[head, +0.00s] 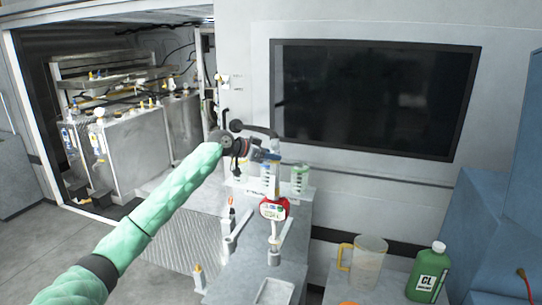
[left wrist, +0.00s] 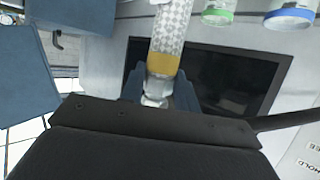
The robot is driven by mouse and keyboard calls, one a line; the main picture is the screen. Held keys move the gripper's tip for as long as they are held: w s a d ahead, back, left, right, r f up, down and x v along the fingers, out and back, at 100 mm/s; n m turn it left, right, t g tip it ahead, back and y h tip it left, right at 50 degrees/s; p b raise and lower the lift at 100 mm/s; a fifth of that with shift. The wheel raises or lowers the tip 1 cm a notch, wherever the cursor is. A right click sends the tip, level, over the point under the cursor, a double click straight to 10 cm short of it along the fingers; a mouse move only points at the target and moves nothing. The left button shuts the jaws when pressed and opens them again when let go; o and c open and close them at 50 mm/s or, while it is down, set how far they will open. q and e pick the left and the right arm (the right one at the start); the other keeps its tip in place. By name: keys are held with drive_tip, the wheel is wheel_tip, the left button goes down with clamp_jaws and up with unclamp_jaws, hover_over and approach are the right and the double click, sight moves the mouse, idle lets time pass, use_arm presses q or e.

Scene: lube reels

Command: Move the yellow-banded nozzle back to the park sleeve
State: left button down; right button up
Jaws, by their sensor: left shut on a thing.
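The yellow-banded nozzle (left wrist: 164,64) shows in the left wrist view, with a pale checkered part above its band and a metallic tip below. My left gripper (left wrist: 160,92) is shut on it, with blue-grey fingers on both sides. In the head view my left gripper (head: 266,156) is above the bench, in front of the wall; I cannot make out the yellow band there. A red-rimmed meter (head: 273,209) shows below the gripper. I cannot tell which fitting is the park sleeve. My right gripper is not in view.
A green-marked clear container (head: 300,179) stands right of the gripper. In the left wrist view, green-ringed (left wrist: 218,14) and blue-ringed (left wrist: 289,15) containers show at the top. A clear jug (head: 368,262) and a green bottle (head: 428,272) stand at front right. A dark screen (head: 372,98) is on the wall.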

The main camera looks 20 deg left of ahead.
use_arm(q)
drive_tip(key=shift+f+b, duration=0.55)
drive_tip(key=shift+f, duration=0.65)
drive_tip(key=shift+f+b, duration=0.8)
drive_tip(key=shift+f, duration=0.85)
drive_tip(key=shift+r, duration=0.2)
drive_tip(key=shift+r+p, duration=1.85)
drive_tip(key=shift+r, duration=3.05)
